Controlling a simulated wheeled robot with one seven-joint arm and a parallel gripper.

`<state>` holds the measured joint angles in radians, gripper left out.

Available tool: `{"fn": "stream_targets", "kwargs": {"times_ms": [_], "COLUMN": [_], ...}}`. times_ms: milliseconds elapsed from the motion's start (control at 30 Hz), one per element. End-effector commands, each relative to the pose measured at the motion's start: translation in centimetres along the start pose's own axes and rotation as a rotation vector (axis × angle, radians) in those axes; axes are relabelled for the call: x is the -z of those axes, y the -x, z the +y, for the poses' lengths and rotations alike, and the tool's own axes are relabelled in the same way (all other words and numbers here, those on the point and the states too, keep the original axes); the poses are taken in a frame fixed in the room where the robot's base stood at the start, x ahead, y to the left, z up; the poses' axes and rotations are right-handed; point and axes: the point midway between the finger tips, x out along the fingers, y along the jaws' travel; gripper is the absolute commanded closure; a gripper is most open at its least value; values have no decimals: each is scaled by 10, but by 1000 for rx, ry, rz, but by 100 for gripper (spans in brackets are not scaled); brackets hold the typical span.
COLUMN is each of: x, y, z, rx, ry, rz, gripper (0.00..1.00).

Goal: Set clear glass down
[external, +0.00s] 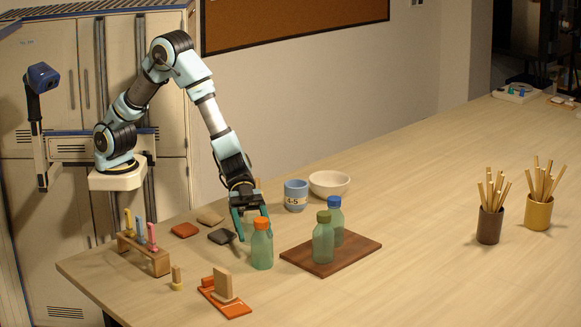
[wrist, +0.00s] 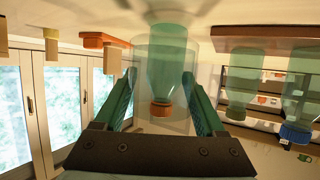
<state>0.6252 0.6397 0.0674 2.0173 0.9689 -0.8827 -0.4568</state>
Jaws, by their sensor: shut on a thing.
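My gripper (external: 249,224) points down over the near left part of the table, just behind the orange-capped green bottle (external: 262,248). It is shut on a clear glass (wrist: 147,60), a see-through cylinder between both fingers (wrist: 160,76) in the upside-down wrist view. In the external view only a pale part of the glass (external: 250,216) shows, mostly hidden by the fingers and bottle. The bottle shows through the glass in the wrist view, with its orange cap (wrist: 161,109). I cannot tell whether the glass touches the table.
A brown board (external: 354,254) with two green bottles (external: 323,243) is to the right. A blue cup (external: 296,195) and white bowl (external: 329,183) stand behind.

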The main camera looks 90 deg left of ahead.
Motion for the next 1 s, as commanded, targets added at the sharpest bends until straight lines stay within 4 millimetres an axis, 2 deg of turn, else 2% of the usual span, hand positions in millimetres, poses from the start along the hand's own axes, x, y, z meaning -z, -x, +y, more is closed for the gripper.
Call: {"fn": "stream_targets", "kwargs": {"times_ms": [100,200,600,633,833,1000], "x": [-18,-26,-31,-30,-30,-30], "y": [-8,-11,-13,-12,-12,-12], "z": [1,0,0,0,0,0], "rx": [-3,-1,-1,-1,-1,-1], "ry": [3,0,1,1,1,1], "rz": [-3,-2,0,-1,-1,-1], "gripper": [96,96,96,24,2,0]}}
